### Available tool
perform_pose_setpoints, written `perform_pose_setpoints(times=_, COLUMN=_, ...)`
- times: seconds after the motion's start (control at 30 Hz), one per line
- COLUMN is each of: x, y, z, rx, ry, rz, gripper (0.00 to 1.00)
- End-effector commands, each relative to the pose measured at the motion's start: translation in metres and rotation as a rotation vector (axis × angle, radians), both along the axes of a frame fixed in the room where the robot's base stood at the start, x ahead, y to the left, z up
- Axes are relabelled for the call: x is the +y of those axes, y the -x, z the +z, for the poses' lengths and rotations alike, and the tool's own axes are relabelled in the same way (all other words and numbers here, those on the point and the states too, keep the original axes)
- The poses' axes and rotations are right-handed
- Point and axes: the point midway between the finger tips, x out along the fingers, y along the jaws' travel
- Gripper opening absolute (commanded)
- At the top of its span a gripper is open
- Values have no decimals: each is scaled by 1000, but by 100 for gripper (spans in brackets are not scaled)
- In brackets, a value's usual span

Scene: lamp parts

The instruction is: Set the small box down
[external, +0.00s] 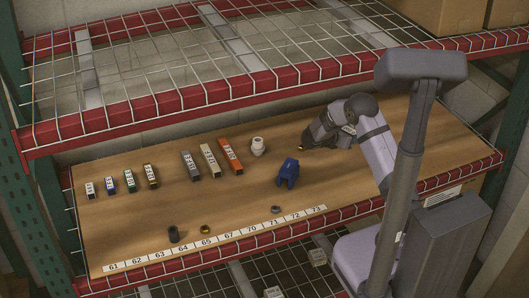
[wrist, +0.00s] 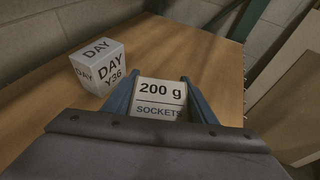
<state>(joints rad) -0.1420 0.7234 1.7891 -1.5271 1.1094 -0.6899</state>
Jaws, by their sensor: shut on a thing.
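The small box (wrist: 160,97) is white with "200 g" and "SOCKETS" in dark print. In the wrist view it sits between the two blue-grey fingers of my gripper (wrist: 160,92), which are shut on it. Its lower part is hidden by the gripper body, and I cannot tell whether it touches the wooden board (external: 140,222). In the external view my arm bends over the right back of the board, and neither the fingertips nor the box can be made out there.
A white cube (wrist: 98,65) marked "DAY" and "Y36" stands left of the held box. A numbered strip (external: 215,239) runs along the front. The wire shelf (external: 250,85) hangs above.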

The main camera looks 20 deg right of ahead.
Motion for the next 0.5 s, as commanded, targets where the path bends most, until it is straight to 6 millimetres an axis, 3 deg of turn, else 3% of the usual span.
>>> perform_pose_setpoints(times=0.27, x=14, y=-4, z=-4, rx=-1, ry=1, rz=28, gripper=24)
perform_pose_setpoints(times=0.37, x=35, y=-10, z=-8, rx=-2, ry=0, rz=69, gripper=24)
perform_pose_setpoints(times=0.5, x=83, y=-20, z=-14, rx=-3, ry=1, rz=157, gripper=24)
